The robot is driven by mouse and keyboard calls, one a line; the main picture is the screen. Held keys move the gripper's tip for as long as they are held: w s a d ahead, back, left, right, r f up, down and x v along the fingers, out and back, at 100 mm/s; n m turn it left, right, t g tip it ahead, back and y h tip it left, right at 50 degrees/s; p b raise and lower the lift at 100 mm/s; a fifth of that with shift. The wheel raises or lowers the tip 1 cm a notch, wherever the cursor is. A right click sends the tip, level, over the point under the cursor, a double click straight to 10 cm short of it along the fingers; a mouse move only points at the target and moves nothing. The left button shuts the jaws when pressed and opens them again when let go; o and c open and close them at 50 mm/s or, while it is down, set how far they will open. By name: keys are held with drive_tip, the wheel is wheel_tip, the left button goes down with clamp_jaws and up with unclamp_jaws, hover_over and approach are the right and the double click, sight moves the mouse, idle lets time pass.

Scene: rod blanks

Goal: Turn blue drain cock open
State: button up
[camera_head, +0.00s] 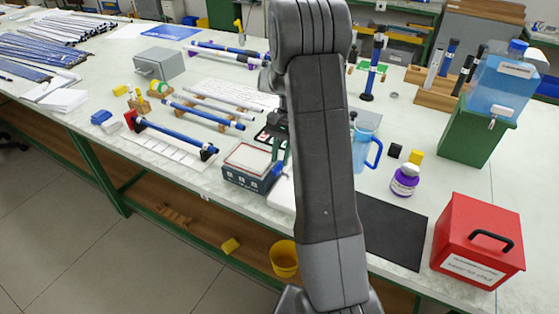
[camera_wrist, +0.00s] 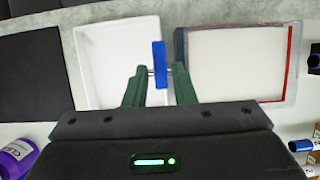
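The blue drain cock (camera_wrist: 159,58) is a short blue lever on a thin metal stem, beside the left wall of a dark box-shaped bath (camera_wrist: 236,104) with a pale inside. The lever lies across the stem, along the bath's side. The bath (camera_head: 247,182) and the blue cock (camera_head: 278,169) at its right end also show in the head view. My gripper (camera_wrist: 160,70) has green fingers, spread apart, one on each side of the blue lever. Gaps show between fingers and lever. In the head view my gripper (camera_head: 280,150) is partly hidden behind my arm.
A white tray (camera_wrist: 92,62) lies close to the cock on the left in the wrist view, with a black mat (camera_wrist: 30,65) beyond it. A purple-labelled bottle (camera_head: 405,181), a blue jug (camera_head: 366,150) and a red box (camera_head: 479,238) stand to the right. Rods on racks lie to the left.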

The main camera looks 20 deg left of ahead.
drive_tip(key=shift+x, duration=1.1)
clamp_jaws()
